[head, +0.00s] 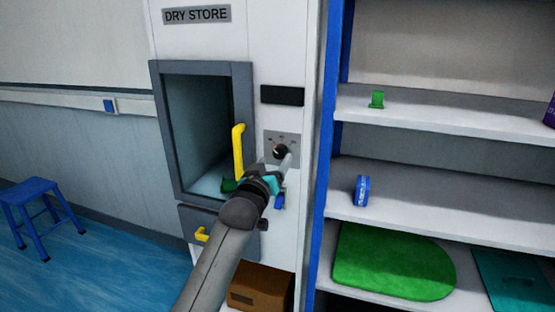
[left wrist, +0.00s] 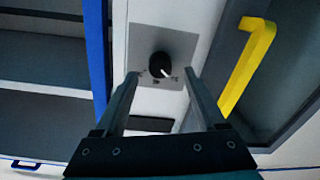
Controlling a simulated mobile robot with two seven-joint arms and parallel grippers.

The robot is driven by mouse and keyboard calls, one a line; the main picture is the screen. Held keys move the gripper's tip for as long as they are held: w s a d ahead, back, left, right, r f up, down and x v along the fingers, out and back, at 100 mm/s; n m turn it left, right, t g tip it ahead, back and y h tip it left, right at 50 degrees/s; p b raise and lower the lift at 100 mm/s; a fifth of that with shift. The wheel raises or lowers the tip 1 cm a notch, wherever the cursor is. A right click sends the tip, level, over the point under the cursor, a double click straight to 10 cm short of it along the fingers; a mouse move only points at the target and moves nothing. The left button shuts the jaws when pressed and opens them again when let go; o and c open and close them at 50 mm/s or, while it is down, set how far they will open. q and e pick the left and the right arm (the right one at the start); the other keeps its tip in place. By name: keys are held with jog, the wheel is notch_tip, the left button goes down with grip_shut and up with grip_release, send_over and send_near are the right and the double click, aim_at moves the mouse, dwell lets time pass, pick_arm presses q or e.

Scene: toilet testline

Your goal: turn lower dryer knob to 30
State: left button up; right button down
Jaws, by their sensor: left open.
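A round black knob (head: 280,151) sits on a grey plate (head: 270,137) on the white dryer front, right of the yellow handle. In the left wrist view the knob (left wrist: 160,65) shows a white pointer mark toward the lower right of the picture; the plate's scale marks are too small to read. My left gripper (head: 285,162) is in front of the plate, close to the knob. In the left wrist view its two fingers are apart, with the knob visible between and beyond their tips; I see no contact. My right gripper is not in view.
The grey-framed dryer door opening (head: 203,125) with its yellow handle (head: 239,152) is left of the knob. A black panel (head: 282,95) is above. Blue-edged shelves (head: 420,200) with green and blue items stand right. A brown box (head: 262,287) is below, and a blue stool (head: 38,190) stands far left.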

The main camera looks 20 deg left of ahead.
aim_at(279, 155)
pick_arm(q)
jog(key=shift+w+b, duration=0.3)
jog(key=shift+w, duration=1.45)
grip_shut()
